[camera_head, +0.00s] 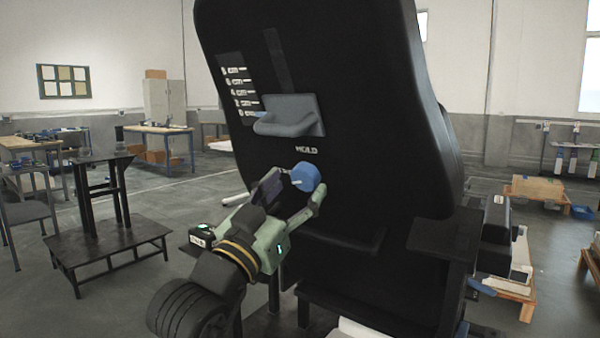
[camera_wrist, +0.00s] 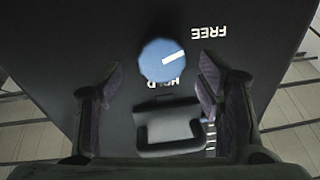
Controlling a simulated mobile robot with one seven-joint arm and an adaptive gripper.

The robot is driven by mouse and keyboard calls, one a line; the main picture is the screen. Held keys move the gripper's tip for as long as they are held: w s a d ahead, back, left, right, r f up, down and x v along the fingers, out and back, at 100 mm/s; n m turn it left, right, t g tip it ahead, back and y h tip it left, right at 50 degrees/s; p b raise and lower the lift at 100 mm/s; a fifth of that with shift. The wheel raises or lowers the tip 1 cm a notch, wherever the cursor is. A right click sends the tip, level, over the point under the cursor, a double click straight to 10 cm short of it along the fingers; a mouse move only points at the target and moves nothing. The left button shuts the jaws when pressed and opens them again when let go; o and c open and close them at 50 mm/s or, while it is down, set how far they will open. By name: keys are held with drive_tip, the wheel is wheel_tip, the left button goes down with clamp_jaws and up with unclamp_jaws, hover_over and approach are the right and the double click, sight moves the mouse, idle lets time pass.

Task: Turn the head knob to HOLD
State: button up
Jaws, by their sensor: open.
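The round blue head knob (camera_head: 306,176) sits on the black panel (camera_head: 350,120) of a tall padded column. In the wrist view the knob (camera_wrist: 153,65) has a white pointer mark aimed right and slightly up, between the labels. The FREE label (camera_wrist: 208,31) is upside down at upper right. The HOLD label (camera_wrist: 172,84) is below the knob and partly hidden by it; it also shows above the knob in the head view (camera_head: 306,150). My gripper (camera_wrist: 157,75) is open, with a finger to each side of the knob and gaps between. Contact is not visible.
A grey bracket (camera_head: 290,115) juts from the panel above the knob, with a column of white labels (camera_head: 238,88) left of it. A black ledge (camera_head: 340,240) projects below. A dark stand (camera_head: 105,200) and workbenches (camera_head: 160,135) are at left; open floor lies between.

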drive_tip(key=shift+x, duration=1.45)
drive_tip(key=c, duration=1.1)
drive_tip(key=shift+c, duration=0.2)
